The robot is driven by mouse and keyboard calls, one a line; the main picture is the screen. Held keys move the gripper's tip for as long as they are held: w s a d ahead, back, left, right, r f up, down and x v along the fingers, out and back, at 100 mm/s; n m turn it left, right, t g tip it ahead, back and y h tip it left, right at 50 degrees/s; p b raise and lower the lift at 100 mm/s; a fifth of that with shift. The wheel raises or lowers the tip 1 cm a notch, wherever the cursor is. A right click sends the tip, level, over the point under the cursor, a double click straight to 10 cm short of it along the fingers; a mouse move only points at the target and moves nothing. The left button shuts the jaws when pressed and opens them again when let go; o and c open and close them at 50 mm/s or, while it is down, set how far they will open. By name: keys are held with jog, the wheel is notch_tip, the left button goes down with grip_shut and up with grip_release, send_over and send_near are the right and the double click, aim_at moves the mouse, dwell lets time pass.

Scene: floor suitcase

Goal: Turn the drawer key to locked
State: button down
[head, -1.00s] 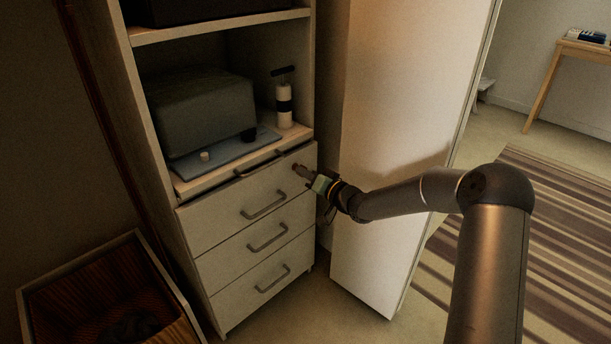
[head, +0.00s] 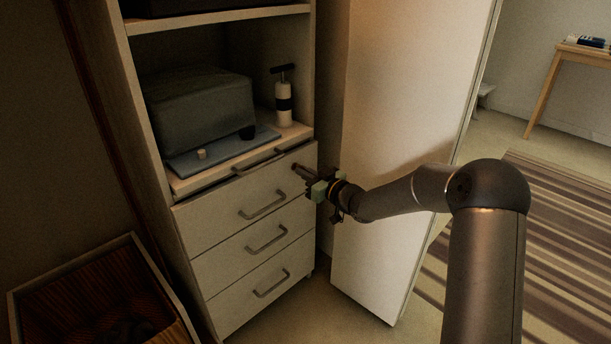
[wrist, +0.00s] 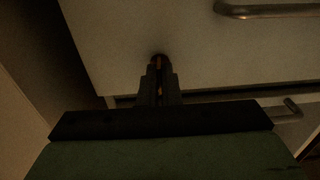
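The top drawer (head: 225,205) is closed in the white cabinet, with a grey bar handle. My gripper (head: 297,168) is at the upper right corner of this drawer front. In the wrist view, its two dark fingers (wrist: 158,85) stand close together against the drawer front. A small copper-coloured key (wrist: 158,63) shows in the narrow gap between them, at a dark round lock. The fingers look shut on it. Most of the key is hidden by the fingers, and its turn angle cannot be read.
Above the drawer, a pull-out shelf holds a grey box (head: 200,112) and a white-and-black pump bottle (head: 284,100). A wooden crate (head: 70,258) is at lower left.

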dwell(0.5)
jog(key=c, duration=1.6)
grip_release()
jog(key=shift+c, duration=0.2)
jog(key=p+v, duration=0.4)
jog(key=v, duration=1.3)
jog(key=shift+s+d+p, duration=0.15)
jog(key=shift+s+p, duration=0.05)
jog(key=shift+p, duration=0.1)
jog(key=shift+r, duration=0.1)
